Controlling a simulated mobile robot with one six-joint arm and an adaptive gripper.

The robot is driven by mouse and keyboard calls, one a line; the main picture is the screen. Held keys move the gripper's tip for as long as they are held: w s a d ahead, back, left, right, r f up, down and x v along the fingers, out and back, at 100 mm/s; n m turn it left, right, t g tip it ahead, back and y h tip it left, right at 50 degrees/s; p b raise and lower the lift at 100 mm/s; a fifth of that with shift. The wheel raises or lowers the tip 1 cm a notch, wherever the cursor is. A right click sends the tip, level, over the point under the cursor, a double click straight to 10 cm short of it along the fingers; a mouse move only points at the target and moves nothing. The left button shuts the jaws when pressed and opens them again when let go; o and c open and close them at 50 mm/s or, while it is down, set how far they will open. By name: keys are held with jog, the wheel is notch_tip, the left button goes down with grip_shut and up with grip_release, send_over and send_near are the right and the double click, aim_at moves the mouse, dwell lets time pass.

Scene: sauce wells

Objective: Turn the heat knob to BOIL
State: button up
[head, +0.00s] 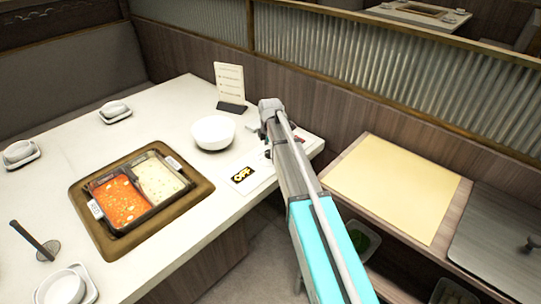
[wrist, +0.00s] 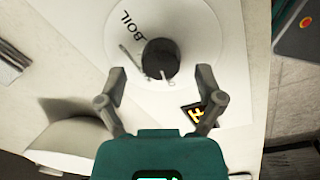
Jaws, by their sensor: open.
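The heat knob (wrist: 160,58) is a black round knob on a white disc (wrist: 200,28) in the wrist view. The word BOIL (wrist: 140,28) is printed on the disc, up and left of the knob. A thin pale mark shows at the knob's lower edge, and a small grey bar lies at its left. My gripper (wrist: 162,78) is open, with one finger on each side below the knob; I cannot tell whether either touches it. My arm hides the knob there.
A white bowl (head: 212,132) stands left of my arm, with a menu stand (head: 230,86) behind it. A two-part pot (head: 116,212) with red and pale broth sits sunk in the table. A side counter with a yellow board (head: 390,186) is at the right.

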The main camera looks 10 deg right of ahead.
jog(key=shift+f+b, duration=0.4)
jog(key=shift+f, duration=0.25)
jog(key=c, duration=1.1)
jog(key=shift+d, duration=0.15)
jog(key=shift+c, duration=0.3)
